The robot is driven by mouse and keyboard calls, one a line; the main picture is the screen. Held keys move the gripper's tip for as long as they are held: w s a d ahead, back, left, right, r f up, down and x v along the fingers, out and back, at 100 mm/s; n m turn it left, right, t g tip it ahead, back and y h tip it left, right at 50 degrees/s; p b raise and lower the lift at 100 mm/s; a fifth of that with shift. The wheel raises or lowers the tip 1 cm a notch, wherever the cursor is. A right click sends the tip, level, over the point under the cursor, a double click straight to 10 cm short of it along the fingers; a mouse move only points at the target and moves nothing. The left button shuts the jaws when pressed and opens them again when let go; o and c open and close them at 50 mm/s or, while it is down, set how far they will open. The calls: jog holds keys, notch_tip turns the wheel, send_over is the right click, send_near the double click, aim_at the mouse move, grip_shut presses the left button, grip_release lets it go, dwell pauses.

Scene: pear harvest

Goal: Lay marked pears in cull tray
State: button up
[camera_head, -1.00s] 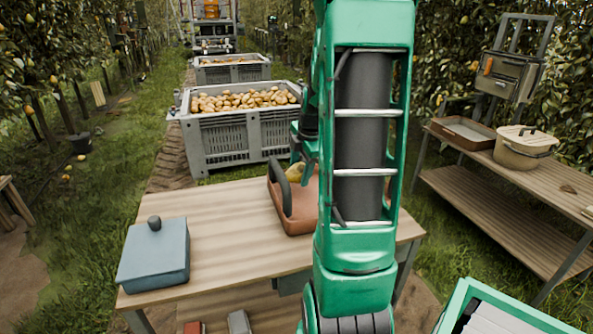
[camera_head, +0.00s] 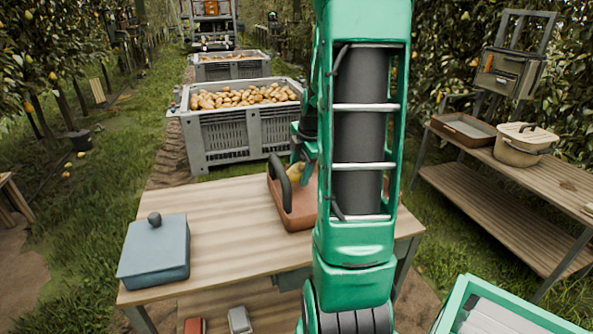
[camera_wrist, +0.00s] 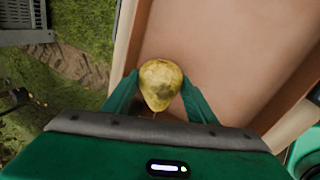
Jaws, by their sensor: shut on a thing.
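A yellow pear with faint darker blotches (camera_wrist: 160,82) sits between the two green fingers of my gripper (camera_wrist: 160,100) in the wrist view. My gripper is shut on it. In the head view my gripper (camera_head: 303,168) is at the terracotta tray (camera_head: 297,218) on the wooden table, partly hidden by my arm. The tray has a dark arched handle at its left end. The wrist view shows its bare, smooth floor (camera_wrist: 225,45) beyond the pear. I cannot tell whether the pear touches that floor. My arm hides the tray's right part.
A blue-grey lidded box (camera_head: 155,255) stands at the table's left (camera_head: 225,225). Grey bins of pears (camera_head: 235,135) stand behind. A side bench on the right holds a brown tray (camera_head: 463,128) and a beige pot (camera_head: 522,148). The middle of the table is clear.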

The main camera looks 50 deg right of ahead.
jog(key=shift+f, duration=1.25)
dwell(0.8)
jog(key=o, duration=1.2)
jog(key=shift+o, duration=0.2)
jog(key=v, duration=1)
jog(key=shift+r, duration=0.35)
jog(key=shift+a, duration=0.1)
jog(key=s+a+f+m+g+y, duration=0.1)
jog(key=s+a+f+m+g, duration=0.1)
jog(key=s+a+m, duration=1.6)
jog(key=shift+a+f+m+g, duration=0.2)
jog(key=shift+a+m+g, duration=0.6)
jog(key=shift+a+m, duration=0.35)
